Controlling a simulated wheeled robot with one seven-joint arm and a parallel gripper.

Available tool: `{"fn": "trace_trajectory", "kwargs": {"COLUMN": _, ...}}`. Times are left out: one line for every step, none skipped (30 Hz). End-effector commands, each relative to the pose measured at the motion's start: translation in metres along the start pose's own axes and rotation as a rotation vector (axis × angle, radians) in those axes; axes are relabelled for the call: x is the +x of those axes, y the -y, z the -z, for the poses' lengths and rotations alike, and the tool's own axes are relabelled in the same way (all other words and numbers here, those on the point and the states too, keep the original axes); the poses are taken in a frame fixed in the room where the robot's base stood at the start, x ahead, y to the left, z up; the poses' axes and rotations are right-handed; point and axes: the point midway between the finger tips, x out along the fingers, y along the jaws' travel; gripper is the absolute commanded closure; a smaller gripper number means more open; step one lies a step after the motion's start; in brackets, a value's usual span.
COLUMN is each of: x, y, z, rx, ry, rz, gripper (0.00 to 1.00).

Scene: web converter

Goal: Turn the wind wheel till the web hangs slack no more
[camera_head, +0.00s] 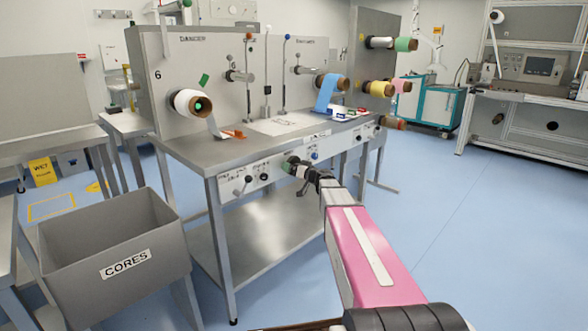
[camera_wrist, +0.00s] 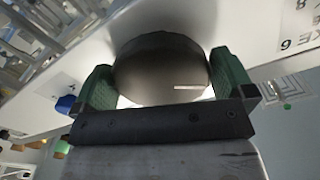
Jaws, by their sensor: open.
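In the wrist view a dark round wheel or knob (camera_wrist: 155,62) with a pale index mark fills the space between the two green fingertips of my gripper (camera_wrist: 165,85). The jaws are open around it; I cannot tell whether either finger touches it. In the head view my gripper (camera_head: 294,162) is at the front panel of the bench, and it hides this wheel. A blue web (camera_head: 326,93) hangs from a roll on the right spindle.
The steel bench (camera_head: 215,153) has other panel controls left of my gripper and a blue knob (camera_head: 315,155) close on its right. The blue knob (camera_wrist: 66,104) also shows in the wrist view. A CORES bin (camera_head: 150,232) stands at front left. Floor at right is clear.

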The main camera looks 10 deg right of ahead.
Motion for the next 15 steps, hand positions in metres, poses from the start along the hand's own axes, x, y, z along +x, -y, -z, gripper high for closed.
{"fn": "trace_trajectory", "kwargs": {"x": -0.0001, "y": 0.0001, "z": 0.0, "rx": 0.0, "ry": 0.0, "rz": 0.0, "gripper": 0.0}}
{"fn": "trace_trajectory", "kwargs": {"x": -0.0002, "y": 0.0001, "z": 0.0, "rx": 0.0, "ry": 0.0, "rz": 0.0, "gripper": 0.0}}
{"fn": "trace_trajectory", "kwargs": {"x": -0.0002, "y": 0.0001, "z": -0.0001, "rx": 0.0, "ry": 0.0, "rz": 0.0, "gripper": 0.0}}
{"fn": "trace_trajectory", "kwargs": {"x": -0.0002, "y": 0.0001, "z": -0.0001, "rx": 0.0, "ry": 0.0, "rz": 0.0, "gripper": 0.03}}
{"fn": "trace_trajectory", "kwargs": {"x": -0.0002, "y": 0.0001, "z": -0.0001, "rx": 0.0, "ry": 0.0, "rz": 0.0, "gripper": 0.13}}
{"fn": "trace_trajectory", "kwargs": {"x": -0.0003, "y": 0.0002, "z": -0.0001, "rx": 0.0, "ry": 0.0, "rz": 0.0, "gripper": 0.26}}
{"fn": "trace_trajectory", "kwargs": {"x": -0.0003, "y": 0.0002, "z": -0.0001, "rx": 0.0, "ry": 0.0, "rz": 0.0, "gripper": 0.3}}
{"fn": "trace_trajectory", "kwargs": {"x": -0.0003, "y": 0.0002, "z": -0.0001, "rx": 0.0, "ry": 0.0, "rz": 0.0, "gripper": 0.3}}
{"fn": "trace_trajectory", "kwargs": {"x": -0.0003, "y": 0.0002, "z": -0.0001, "rx": 0.0, "ry": 0.0, "rz": 0.0, "gripper": 0.3}}
{"fn": "trace_trajectory", "kwargs": {"x": -0.0003, "y": 0.0002, "z": -0.0001, "rx": 0.0, "ry": 0.0, "rz": 0.0, "gripper": 0.3}}
{"fn": "trace_trajectory", "kwargs": {"x": -0.0003, "y": 0.0002, "z": -0.0002, "rx": 0.001, "ry": 0.0, "rz": 0.0, "gripper": 0.3}}
{"fn": "trace_trajectory", "kwargs": {"x": -0.0003, "y": 0.0002, "z": -0.0002, "rx": 0.003, "ry": 0.0, "rz": 0.001, "gripper": 0.3}}
{"fn": "trace_trajectory", "kwargs": {"x": -0.0003, "y": 0.0002, "z": -0.0002, "rx": 0.005, "ry": 0.0, "rz": 0.001, "gripper": 0.3}}
{"fn": "trace_trajectory", "kwargs": {"x": -0.0003, "y": 0.0002, "z": -0.0002, "rx": 0.009, "ry": 0.0, "rz": 0.001, "gripper": 0.3}}
{"fn": "trace_trajectory", "kwargs": {"x": -0.0003, "y": 0.0003, "z": -0.0002, "rx": 0.015, "ry": 0.0, "rz": 0.001, "gripper": 0.3}}
